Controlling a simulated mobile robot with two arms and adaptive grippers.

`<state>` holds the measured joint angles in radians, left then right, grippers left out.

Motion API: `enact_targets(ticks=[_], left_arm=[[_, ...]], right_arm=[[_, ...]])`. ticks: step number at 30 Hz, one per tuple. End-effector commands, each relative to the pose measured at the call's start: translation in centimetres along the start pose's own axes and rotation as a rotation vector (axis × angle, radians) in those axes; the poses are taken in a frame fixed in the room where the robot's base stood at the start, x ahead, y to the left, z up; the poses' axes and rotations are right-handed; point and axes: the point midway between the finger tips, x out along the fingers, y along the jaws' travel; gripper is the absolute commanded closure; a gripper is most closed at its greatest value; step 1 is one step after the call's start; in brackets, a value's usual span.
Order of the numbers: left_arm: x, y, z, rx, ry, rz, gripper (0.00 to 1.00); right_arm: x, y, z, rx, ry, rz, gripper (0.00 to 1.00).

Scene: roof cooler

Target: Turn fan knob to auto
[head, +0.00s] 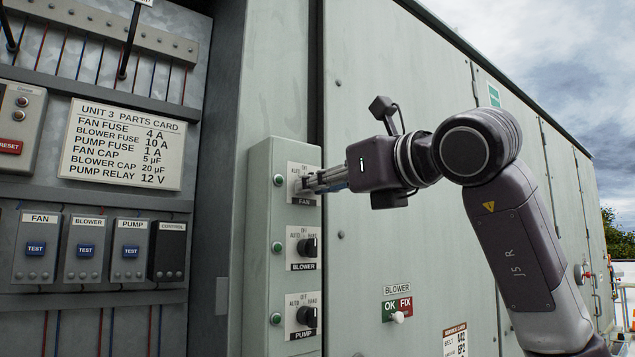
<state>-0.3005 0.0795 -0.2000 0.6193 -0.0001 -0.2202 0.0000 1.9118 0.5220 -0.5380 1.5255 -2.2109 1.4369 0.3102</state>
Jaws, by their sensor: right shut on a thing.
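The fan knob plate (304,200), labelled FAN, is the top one on a narrow grey switch panel (259,315). My right gripper (303,185) reaches in from the right and is shut on the fan knob at this plate. The fingers hide most of the knob, so its pointer direction cannot be read. The word AUTO on the plate is partly visible. My left gripper is not in view.
Below are the blower knob (308,246) and pump knob (308,316), both black, with green lamps beside the plates. An open cabinet with a parts card (122,143) and test modules stands left. A blower OK/FIX switch (397,317) sits lower right.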

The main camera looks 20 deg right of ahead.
Motion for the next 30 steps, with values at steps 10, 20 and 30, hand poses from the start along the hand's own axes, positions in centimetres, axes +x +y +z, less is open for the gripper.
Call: enact_targets(ticks=[10, 20, 30], left_arm=[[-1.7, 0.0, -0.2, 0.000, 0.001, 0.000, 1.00], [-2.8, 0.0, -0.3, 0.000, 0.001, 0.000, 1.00], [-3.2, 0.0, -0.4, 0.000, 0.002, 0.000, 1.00]], right_arm=[[-0.1, -0.3, 0.4, -0.273, -0.003, -0.003, 1.00], [-0.1, -0.3, 0.4, -0.506, -0.004, -0.002, 1.00], [-0.1, -0.3, 0.4, -0.622, -0.006, -0.002, 1.00]])
